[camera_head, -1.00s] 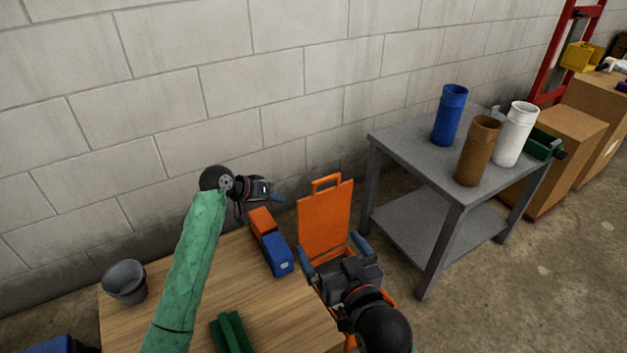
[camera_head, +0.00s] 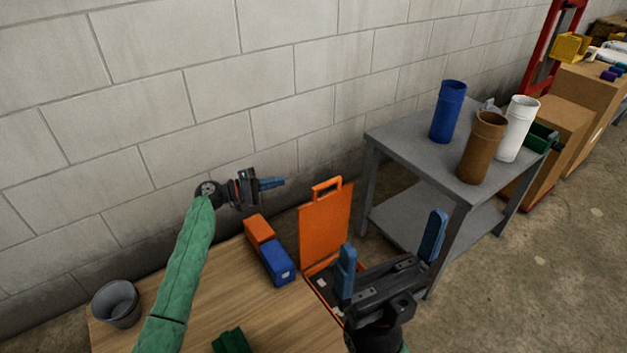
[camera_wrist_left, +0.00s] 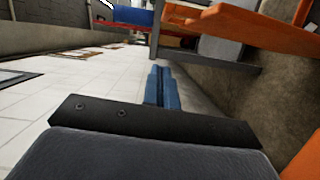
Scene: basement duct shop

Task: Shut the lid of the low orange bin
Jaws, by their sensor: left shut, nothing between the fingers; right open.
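The low orange bin (camera_head: 318,275) stands beside the right edge of the wooden table, partly hidden by my right gripper. Its orange lid (camera_head: 325,228) stands upright, open, with a handle loop at the top. My right gripper (camera_head: 392,255) is open and empty, in front of the bin and to the right of the lid. My left gripper (camera_head: 272,183) is shut and empty, to the left of the lid's top and apart from it. Its closed blue fingers (camera_wrist_left: 162,88) show in the left wrist view, with an orange panel (camera_wrist_left: 245,30) at upper right that may be the lid.
An orange and blue block (camera_head: 270,250), a grey bucket (camera_head: 116,304) and a green object (camera_head: 231,342) sit on the wooden table (camera_head: 215,300). A grey metal table (camera_head: 415,150) with blue, brown and white cylinders stands right. The block wall is behind.

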